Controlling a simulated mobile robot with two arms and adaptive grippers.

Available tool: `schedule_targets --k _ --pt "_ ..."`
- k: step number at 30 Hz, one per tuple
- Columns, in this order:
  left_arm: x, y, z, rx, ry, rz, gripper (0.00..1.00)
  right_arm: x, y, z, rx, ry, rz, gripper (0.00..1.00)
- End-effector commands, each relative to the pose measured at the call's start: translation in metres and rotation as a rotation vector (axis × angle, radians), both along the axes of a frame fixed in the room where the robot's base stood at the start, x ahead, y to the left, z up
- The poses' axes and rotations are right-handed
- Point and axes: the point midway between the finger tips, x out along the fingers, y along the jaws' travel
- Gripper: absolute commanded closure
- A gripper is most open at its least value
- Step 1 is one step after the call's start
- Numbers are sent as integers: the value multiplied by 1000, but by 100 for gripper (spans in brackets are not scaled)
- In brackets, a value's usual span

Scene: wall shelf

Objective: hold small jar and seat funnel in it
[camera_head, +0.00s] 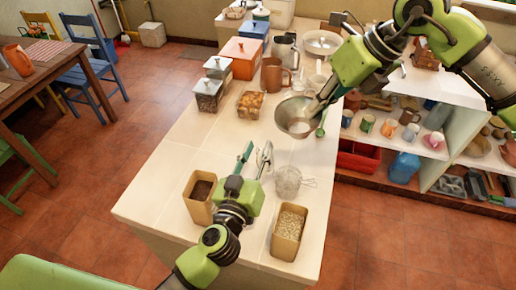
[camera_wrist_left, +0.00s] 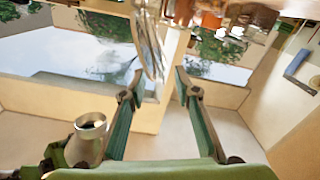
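A clear glass jar (camera_head: 287,182) stands on the white counter, to the right of my left gripper. My left gripper (camera_head: 255,152) is open and empty above the counter, with its two fingers apart; they also show apart in the left wrist view (camera_wrist_left: 160,74). A clear glass shape (camera_wrist_left: 150,38) lies beyond these fingers in that view; I cannot tell if it is the same jar. My right gripper (camera_head: 320,103) is shut on the rim of a metal funnel (camera_head: 294,118), held above the counter. The funnel also shows at the lower left of the left wrist view (camera_wrist_left: 88,136).
A tan container with dark contents (camera_head: 200,197) and one with pale grains (camera_head: 289,232) flank my left gripper. Several lidded canisters, a brown mug (camera_head: 274,75) and a food-filled glass container (camera_head: 251,104) stand farther back. Bare counter (camera_head: 165,185) lies at left.

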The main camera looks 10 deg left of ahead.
Motion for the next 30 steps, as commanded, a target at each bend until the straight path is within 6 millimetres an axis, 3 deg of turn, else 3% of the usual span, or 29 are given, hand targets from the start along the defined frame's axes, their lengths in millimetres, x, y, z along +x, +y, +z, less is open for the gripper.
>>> schedule_targets --k 11,12,15,25,30 --pt "7 -1 0 0 1 0 71 0 0 0 0 0 0 100" --pt "7 -1 0 0 1 0 74 0 0 0 0 0 0 100" --pt "7 -1 0 0 1 0 100 0 0 0 0 0 0 100" --pt "7 -1 -2 1 3 0 100 0 0 -2 3 4 0 100" --pt "7 -1 -2 1 4 1 100 6 2 -34 44 61 6 100"
